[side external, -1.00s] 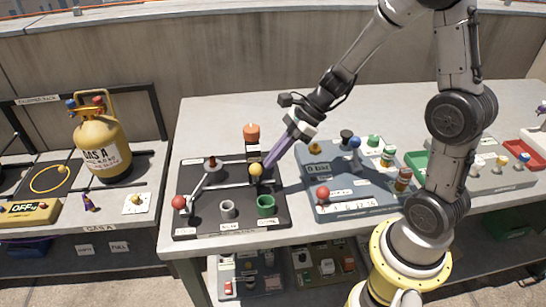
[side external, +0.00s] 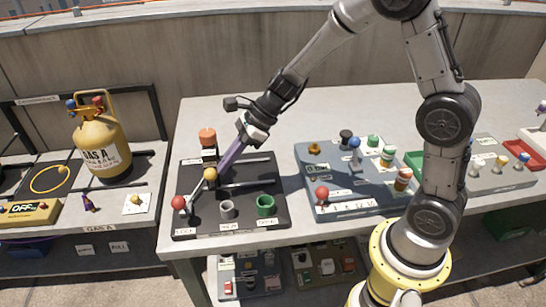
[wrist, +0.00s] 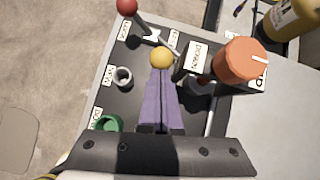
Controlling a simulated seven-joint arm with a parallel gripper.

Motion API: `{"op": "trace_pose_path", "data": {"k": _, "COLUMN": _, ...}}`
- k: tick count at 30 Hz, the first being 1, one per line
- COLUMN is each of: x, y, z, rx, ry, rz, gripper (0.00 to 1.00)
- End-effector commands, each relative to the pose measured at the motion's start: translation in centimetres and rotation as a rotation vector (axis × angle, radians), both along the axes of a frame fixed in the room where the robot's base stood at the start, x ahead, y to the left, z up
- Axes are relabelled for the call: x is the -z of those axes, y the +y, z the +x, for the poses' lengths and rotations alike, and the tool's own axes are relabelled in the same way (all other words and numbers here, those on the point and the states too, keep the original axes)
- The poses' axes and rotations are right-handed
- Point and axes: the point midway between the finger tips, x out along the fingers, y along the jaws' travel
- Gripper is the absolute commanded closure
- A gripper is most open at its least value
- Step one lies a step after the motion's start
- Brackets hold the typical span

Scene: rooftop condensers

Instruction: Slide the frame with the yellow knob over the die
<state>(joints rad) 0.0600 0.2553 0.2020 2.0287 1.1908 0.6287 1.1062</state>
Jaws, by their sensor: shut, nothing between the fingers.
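The yellow knob (side external: 210,174) stands at the left part of the black board (side external: 250,222). It also shows in the wrist view (wrist: 162,57), just beyond my fingertips. My gripper (side external: 219,168) has long purple fingers, shut and empty, with their tips at the knob's right side; contact is likely but not clear. Behind the knob is an orange-capped post (side external: 207,136), large in the wrist view (wrist: 240,60), with a white label below it. The frame itself is mostly hidden by my fingers and the post. I cannot make out the die.
A red-knobbed lever (side external: 178,202) is close left of the yellow knob. A grey ring (side external: 227,208) and green cup (side external: 265,205) stand along the board's front. Dark rails to the right are bare. A grey-blue board (side external: 340,207) with several parts lies further right.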

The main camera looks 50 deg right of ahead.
Motion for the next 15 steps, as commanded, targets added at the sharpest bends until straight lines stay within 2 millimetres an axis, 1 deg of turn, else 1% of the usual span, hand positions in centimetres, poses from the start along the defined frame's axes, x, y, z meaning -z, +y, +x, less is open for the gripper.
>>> {"op": "trace_pose_path", "data": {"k": 1, "x": 0.0, "y": 0.3, "z": 0.3, "rx": 0.000, "ry": -0.002, "rz": 0.006, "gripper": 1.00}}
{"op": "trace_pose_path", "data": {"k": 3, "x": -0.1, "y": 0.3, "z": 0.2, "rx": 0.000, "ry": -0.002, "rz": 0.006, "gripper": 1.00}}
{"op": "trace_pose_path", "data": {"k": 7, "x": -0.2, "y": -0.4, "z": -0.2, "rx": 0.002, "ry": -0.003, "rz": 0.007, "gripper": 1.00}}
{"op": "trace_pose_path", "data": {"k": 11, "x": -0.6, "y": -2.2, "z": -1.3, "rx": 0.005, "ry": -0.004, "rz": 0.003, "gripper": 1.00}}
{"op": "trace_pose_path", "data": {"k": 13, "x": -0.9, "y": -3.4, "z": -2.2, "rx": 0.007, "ry": -0.003, "rz": 0.003, "gripper": 1.00}}
{"op": "trace_pose_path", "data": {"k": 14, "x": -1.4, "y": -3.8, "z": -2.4, "rx": 0.006, "ry": -0.006, "rz": 0.002, "gripper": 1.00}}
{"op": "trace_pose_path", "data": {"k": 15, "x": -2.2, "y": -4.3, "z": -2.6, "rx": 0.004, "ry": -0.010, "rz": 0.002, "gripper": 1.00}}
